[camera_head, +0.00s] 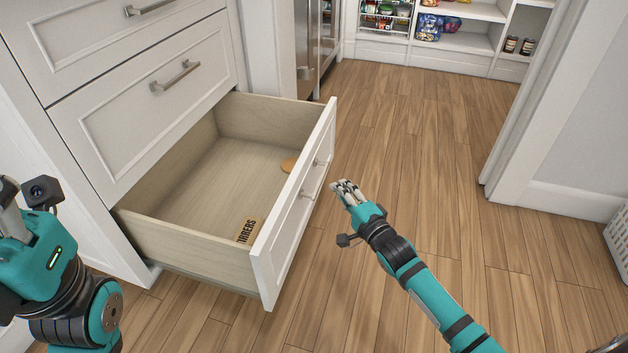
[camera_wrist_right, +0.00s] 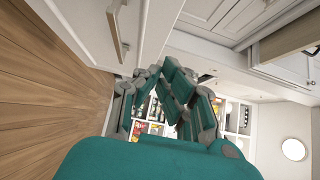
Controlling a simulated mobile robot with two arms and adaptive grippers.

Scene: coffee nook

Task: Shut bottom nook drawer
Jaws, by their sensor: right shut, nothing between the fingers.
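The bottom nook drawer (camera_head: 284,232) is pulled far out of the white cabinet at the left. Its white front panel carries a metal handle (camera_head: 312,190). My right gripper (camera_head: 345,187) is shut and empty, just right of the drawer front near the handle; whether it touches cannot be told. In the right wrist view, the shut fingers (camera_wrist_right: 166,75) show beside a white panel with a handle (camera_wrist_right: 117,32). My left gripper (camera_head: 10,205) is at the left edge, in front of the cabinet and away from the drawer; its fingers are partly cut off.
Inside the drawer lie a stirrers box (camera_head: 246,230) and a round brown item (camera_head: 289,164). A shut drawer (camera_head: 150,105) sits above. The wooden floor (camera_head: 420,160) right of the drawer is clear. A white door frame (camera_head: 520,130) and a basket (camera_head: 618,240) stand at the right.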

